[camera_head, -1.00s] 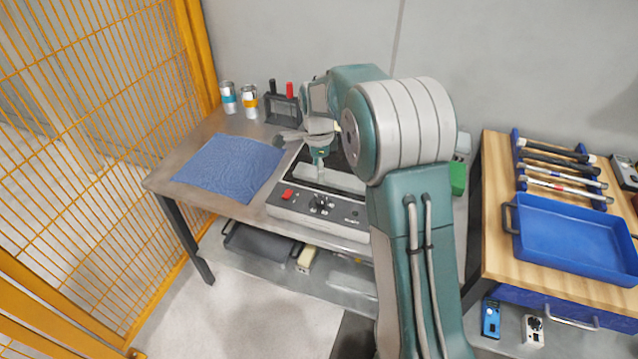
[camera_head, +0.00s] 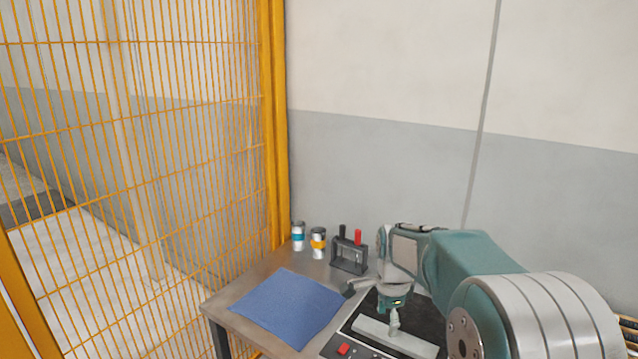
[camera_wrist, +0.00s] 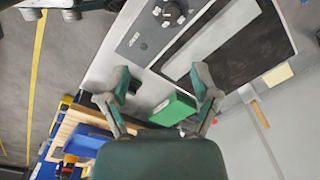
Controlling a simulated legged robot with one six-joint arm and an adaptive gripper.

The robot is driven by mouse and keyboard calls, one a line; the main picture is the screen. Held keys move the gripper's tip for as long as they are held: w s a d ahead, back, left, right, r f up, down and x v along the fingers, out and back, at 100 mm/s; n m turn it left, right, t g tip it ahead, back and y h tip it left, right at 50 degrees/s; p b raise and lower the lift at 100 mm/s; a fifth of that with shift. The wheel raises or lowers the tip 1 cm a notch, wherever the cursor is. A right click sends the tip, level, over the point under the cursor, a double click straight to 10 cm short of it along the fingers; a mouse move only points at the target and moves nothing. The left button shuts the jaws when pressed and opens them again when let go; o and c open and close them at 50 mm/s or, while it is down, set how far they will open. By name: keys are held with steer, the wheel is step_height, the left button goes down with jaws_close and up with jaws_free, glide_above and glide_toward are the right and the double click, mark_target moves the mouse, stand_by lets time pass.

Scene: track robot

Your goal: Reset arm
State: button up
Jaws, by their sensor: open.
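My arm reaches in from the lower right of the head view, bent over the table. My gripper (camera_head: 394,325) points down above a grey machine with a black top plate (camera_head: 424,318) and a light bar (camera_head: 395,338). In the wrist view my gripper (camera_wrist: 162,80) has its two fingers spread apart, with nothing held between them. The machine's grey panel (camera_wrist: 140,42) with a knob shows beyond the fingers there. A green box (camera_wrist: 173,109) appears between the finger bases, beyond them.
A blue mat (camera_head: 287,308) lies left of the machine. Two cans (camera_head: 298,237) and a black holder with black and red handles (camera_head: 349,257) stand at the back. An orange mesh fence (camera_head: 150,150) is on the left, a wall (camera_head: 390,170) behind.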

steer(key=s+r+n+t, duration=0.2)
steer(key=s+r+n, duration=0.2)
steer(key=s+n, duration=0.4)
steer(key=s+r+n+t, duration=0.3)
steer(key=s+r+n, duration=0.2)
steer(key=s, duration=1.4)
steer(key=n, duration=0.3)
steer(key=shift+s, duration=0.3)
steer(key=shift+d, duration=0.1)
steer(key=shift+c, duration=0.3)
